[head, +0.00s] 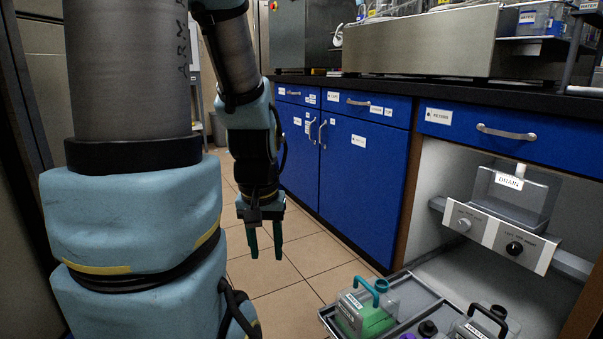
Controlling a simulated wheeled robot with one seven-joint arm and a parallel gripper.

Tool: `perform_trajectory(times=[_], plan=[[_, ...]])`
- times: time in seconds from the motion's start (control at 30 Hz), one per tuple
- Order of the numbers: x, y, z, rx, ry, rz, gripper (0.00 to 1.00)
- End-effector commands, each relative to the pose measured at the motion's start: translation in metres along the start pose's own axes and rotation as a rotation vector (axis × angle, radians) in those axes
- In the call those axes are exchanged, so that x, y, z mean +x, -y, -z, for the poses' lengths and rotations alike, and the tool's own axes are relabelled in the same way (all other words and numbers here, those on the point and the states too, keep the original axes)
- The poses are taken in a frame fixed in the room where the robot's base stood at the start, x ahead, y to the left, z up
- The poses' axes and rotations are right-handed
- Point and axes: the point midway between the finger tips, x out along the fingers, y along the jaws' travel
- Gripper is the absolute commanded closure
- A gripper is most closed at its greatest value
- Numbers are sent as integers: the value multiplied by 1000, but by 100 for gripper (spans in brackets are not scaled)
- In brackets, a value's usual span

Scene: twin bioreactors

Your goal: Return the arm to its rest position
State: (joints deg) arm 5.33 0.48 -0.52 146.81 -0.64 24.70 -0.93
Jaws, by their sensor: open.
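My gripper (264,247) hangs from my arm left of the picture's middle, with its fingers pointing down over the tiled floor. The two dark green fingers are apart and nothing shows between them. The arm comes down from the top of the picture, and the gripper is in front of the blue cabinet doors (347,171) and clear of them. It touches nothing that I can see.
A grey tray (413,280) at the lower right holds a container with green liquid (362,315) and other bottles. Behind it, an open bay holds a clear DRAIN container (515,195) above a panel with knobs. A black counter (395,87) runs above. Tiled floor (300,260) is free around the gripper.

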Motion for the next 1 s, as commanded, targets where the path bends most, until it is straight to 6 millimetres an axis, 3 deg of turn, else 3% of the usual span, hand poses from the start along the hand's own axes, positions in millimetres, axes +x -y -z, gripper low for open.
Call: perform_trajectory(times=[0.03,0.37,1.0], plan=[[-18,-2,4,14,2,1,55],[-88,-2,14,21,1,1,55],[-290,-4,43,24,1,2,55]])
